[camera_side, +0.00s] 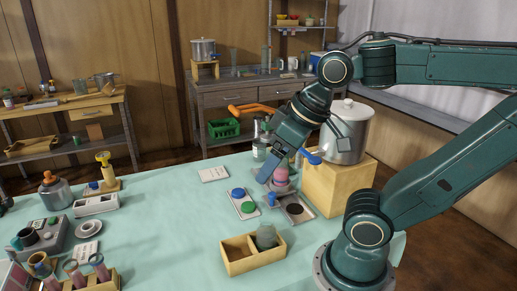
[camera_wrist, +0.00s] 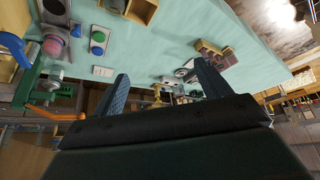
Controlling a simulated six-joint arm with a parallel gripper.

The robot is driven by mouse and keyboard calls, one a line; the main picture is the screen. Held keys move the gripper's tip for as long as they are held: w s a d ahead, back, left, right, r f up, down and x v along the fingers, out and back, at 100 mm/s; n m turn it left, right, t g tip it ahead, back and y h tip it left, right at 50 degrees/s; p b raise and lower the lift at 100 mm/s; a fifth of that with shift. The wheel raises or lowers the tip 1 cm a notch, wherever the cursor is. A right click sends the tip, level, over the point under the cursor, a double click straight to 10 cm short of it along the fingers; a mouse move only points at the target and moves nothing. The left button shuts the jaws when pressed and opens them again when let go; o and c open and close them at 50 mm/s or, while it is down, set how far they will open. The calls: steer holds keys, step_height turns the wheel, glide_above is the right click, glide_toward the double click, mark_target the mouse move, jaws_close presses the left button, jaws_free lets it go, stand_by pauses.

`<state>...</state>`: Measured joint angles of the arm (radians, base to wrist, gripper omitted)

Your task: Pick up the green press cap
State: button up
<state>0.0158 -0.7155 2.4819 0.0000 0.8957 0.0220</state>
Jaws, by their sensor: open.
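The green press cap (camera_side: 248,207) is a flat round disc on a pale plate (camera_side: 237,212), in front of a blue disc (camera_side: 238,193). Nothing is between the fingers (camera_wrist: 161,80) that I can make out in the wrist view. The green cap is in plain sight in both views.
A plate with a dark round hole (camera_side: 296,209) is right of the cap. A wooden box (camera_side: 236,266) holding a grey jar is in front. A steel pot (camera_side: 347,134) stands on a wooden block. Cloth left of the cap is clear.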

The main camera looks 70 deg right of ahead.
steer(key=w+d+f+m+g, duration=0.1)
steer(key=w+d+m+g, duration=0.1)
steer(key=w+d+m, duration=0.5)
steer(key=m+g, duration=0.3)
steer(key=m, duration=0.8)
glide_above(249, 205)
step_height(249, 205, down, 22)
steer(key=shift+w+d+f, duration=0.1)
steer(key=shift+f, duration=0.1)
steer(key=shift+f, duration=4.15)
steer(key=shift+f, duration=0.15)
